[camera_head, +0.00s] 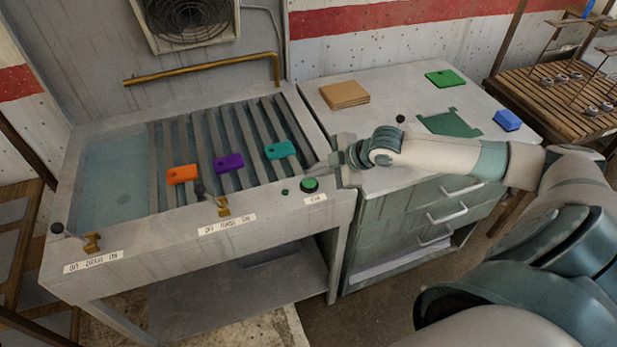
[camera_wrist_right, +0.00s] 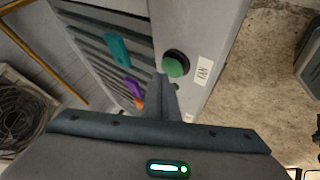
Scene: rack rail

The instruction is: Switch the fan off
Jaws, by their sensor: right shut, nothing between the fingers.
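The fan (camera_head: 190,15) sits behind a grille in a box on the back wall; part of it also shows in the wrist view (camera_wrist_right: 28,115). A round green button (camera_head: 310,184) in a dark ring sits on the front ledge of the grey rack table, beside a label (camera_head: 315,198) that seems to read FAN. The button shows clearly in the wrist view (camera_wrist_right: 176,66). My right gripper (camera_head: 334,163) is shut and empty, just behind and right of the button. In the wrist view its fingertips (camera_wrist_right: 163,82) appear close to the button; contact cannot be told. My left gripper is out of view.
Orange (camera_head: 181,174), purple (camera_head: 228,162) and teal (camera_head: 280,150) tags lie on the slats. Two brass levers (camera_head: 92,242) (camera_head: 222,206) with labels stand on the front ledge. A drawer cabinet (camera_head: 430,215) adjoins on the right, bearing a cardboard stack (camera_head: 344,95) and coloured pieces.

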